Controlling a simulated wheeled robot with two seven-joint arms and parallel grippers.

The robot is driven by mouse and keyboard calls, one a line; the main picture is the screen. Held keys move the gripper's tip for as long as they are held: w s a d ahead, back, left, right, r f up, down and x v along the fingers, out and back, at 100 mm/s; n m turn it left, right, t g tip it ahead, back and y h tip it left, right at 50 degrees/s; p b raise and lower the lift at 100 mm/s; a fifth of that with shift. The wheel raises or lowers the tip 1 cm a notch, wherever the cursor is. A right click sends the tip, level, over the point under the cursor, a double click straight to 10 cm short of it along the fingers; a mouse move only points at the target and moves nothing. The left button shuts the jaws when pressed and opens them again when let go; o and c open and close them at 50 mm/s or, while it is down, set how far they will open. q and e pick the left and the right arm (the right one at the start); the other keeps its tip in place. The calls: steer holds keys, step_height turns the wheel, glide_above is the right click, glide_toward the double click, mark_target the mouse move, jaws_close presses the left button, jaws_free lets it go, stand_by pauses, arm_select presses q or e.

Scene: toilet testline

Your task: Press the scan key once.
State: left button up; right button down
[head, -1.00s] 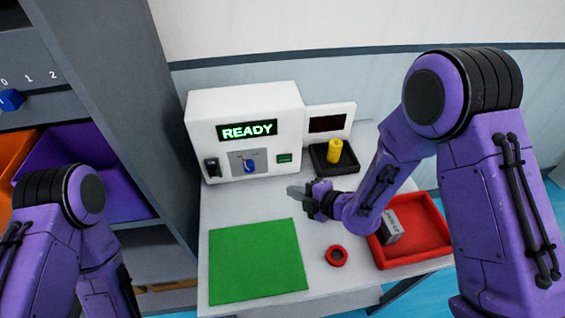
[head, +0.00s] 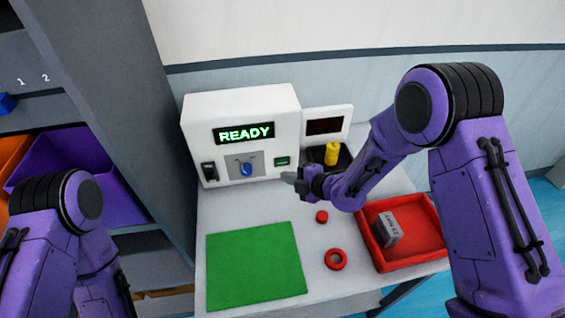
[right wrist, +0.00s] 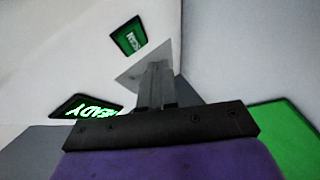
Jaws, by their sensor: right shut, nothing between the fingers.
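The white machine (head: 240,108) has a lit display (head: 244,133) reading READY. The scan key (head: 282,161) is a small green key on its front, right of the blue knob (head: 246,169). In the right wrist view the scan key (right wrist: 131,36), marked SCAN, shows beyond the fingers. My right gripper (head: 288,177) is shut and empty, just below the scan key in the head view. Its closed fingers (right wrist: 155,85) point up the picture in the right wrist view, apart from the key in the image. My left gripper is out of view; only its arm shows.
A green mat (head: 255,268) lies on the table. A red button-like piece (head: 321,216) and a red ring (head: 335,259) lie right of it. A red tray (head: 420,249) holds a grey box (head: 387,232). A yellow cylinder (head: 331,153) stands in a black tray.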

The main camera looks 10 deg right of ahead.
mark_target(276, 166)
steer(key=shift+w, duration=1.05)
steer(key=shift+w, duration=0.1)
stand_by(1.2)
steer(key=shift+w+b, duration=0.3)
steer(key=shift+w, duration=0.35)
stand_by(0.5)
steer(key=shift+s, duration=0.8)
steer(key=shift+s, duration=2.5)
